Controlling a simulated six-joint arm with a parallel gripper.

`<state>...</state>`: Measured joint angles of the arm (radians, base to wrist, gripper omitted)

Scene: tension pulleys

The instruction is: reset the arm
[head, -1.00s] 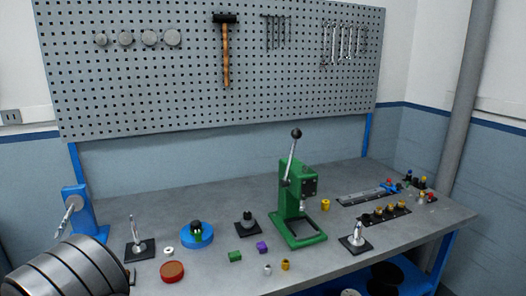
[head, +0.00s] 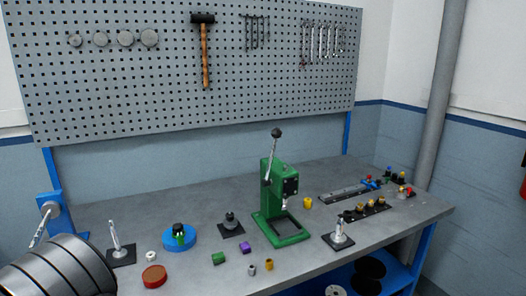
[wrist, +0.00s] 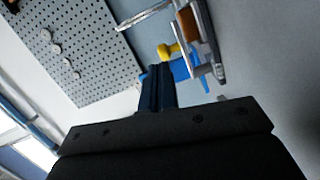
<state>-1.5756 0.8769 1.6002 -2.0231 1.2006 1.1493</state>
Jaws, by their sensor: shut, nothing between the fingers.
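My gripper (wrist: 158,72) shows in the wrist view, its dark fingers together with nothing between them. The dark gripper body fills the bottom of that view. Behind the fingertips stands a blue fixture (wrist: 181,69) with a metal lever and a yellow knob (wrist: 168,50); I cannot tell whether anything touches. In the head view my gripper is not visible. A blue stand with a metal lever (head: 52,215) is at the left end of the bench.
The workbench (head: 180,275) holds a green press (head: 283,195), a blue round base (head: 179,238), a red disc (head: 154,276), small coloured blocks and several upright metal fixtures. A pegboard (head: 180,100) with tools hangs behind. A shelf with black spools (head: 370,270) is under the right side.

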